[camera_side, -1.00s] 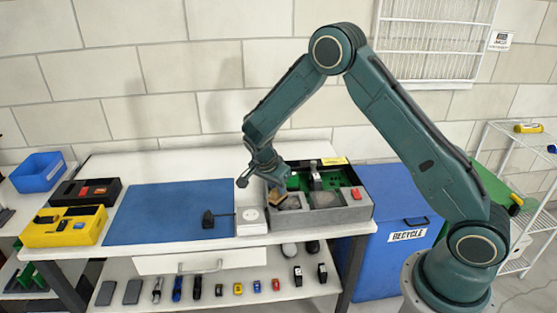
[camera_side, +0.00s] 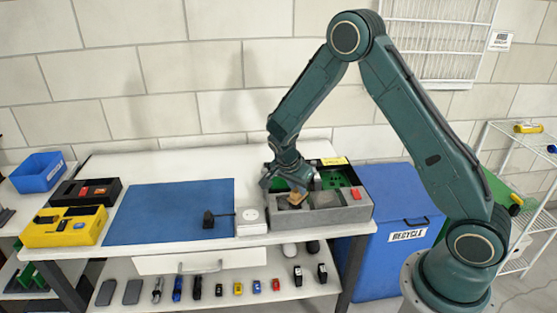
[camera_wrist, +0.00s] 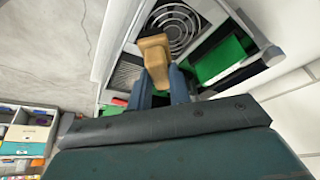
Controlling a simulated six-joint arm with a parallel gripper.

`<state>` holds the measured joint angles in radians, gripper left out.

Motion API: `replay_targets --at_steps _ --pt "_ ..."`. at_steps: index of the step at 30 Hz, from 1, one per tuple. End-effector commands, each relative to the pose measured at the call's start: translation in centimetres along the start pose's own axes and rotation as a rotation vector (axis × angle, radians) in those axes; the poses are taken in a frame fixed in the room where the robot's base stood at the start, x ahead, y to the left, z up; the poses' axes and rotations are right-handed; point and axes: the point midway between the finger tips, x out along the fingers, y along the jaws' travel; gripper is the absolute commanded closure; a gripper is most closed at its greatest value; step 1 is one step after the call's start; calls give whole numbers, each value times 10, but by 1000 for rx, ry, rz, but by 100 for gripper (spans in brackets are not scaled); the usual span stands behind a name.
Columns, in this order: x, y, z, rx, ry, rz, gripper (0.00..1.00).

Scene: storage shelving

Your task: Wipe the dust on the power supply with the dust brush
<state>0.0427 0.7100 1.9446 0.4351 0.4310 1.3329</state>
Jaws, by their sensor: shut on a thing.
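My gripper (camera_side: 286,182) is at the front left of the open computer case (camera_side: 345,213). It is shut on the dust brush (camera_side: 298,196), a tan, wooden-looking piece that also shows between the dark blue fingers (camera_wrist: 160,82) in the wrist view (camera_wrist: 155,47). The power supply, with a round fan grille (camera_wrist: 182,30), is right by the brush's far end in the wrist view. Its grey top (camera_side: 285,204) is partly hidden by the brush in the side view. I cannot tell whether the bristles touch it or how much dust is there.
A white box (camera_side: 251,222) stands left of the case. A blue mat (camera_side: 165,212) with a small black object (camera_side: 208,219) lies further left. Yellow (camera_side: 62,235) and black (camera_side: 75,192) bins stand at the far left. A blue recycle bin (camera_side: 400,270) is to the right.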

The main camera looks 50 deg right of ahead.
Motion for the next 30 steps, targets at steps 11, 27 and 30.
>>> replay_targets --at_steps 11,27,30 --pt "-9 -25 24 -2 0 -1 100" --pt "-8 -21 20 1 0 2 100" --pt "-5 -14 14 1 -1 3 100"
